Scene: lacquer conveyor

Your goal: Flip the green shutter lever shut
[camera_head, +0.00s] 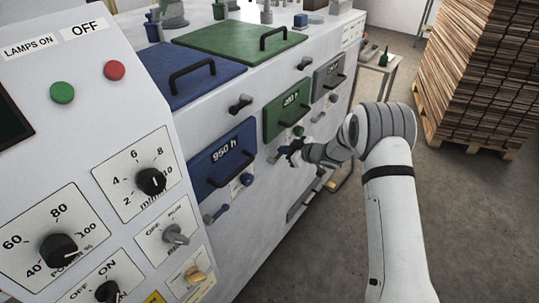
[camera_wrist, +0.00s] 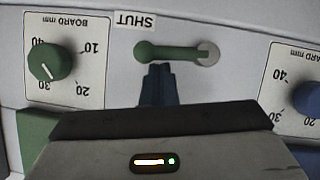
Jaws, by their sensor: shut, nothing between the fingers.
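The green shutter lever (camera_wrist: 172,52) lies level across the wrist view, its round green end at left and a pale grey disc (camera_wrist: 208,53) at its right end. A SHUT label (camera_wrist: 135,21) sits upside down above its left end. My gripper (camera_wrist: 158,72) is shut and empty, its dark blue fingertips just below the lever's left half. I cannot tell whether they touch it. In the head view my gripper (camera_head: 289,152) is at the machine front, below the green drawer panel (camera_head: 288,113). The lever cannot be made out there.
A green BOARD mm dial (camera_wrist: 48,62) is left of the lever, and a blue dial (camera_wrist: 307,97) is at the right edge. In the head view, a blue drawer (camera_head: 222,158) is left of my gripper. Stacked boards (camera_head: 485,75) stand on a pallet at right, with open floor before them.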

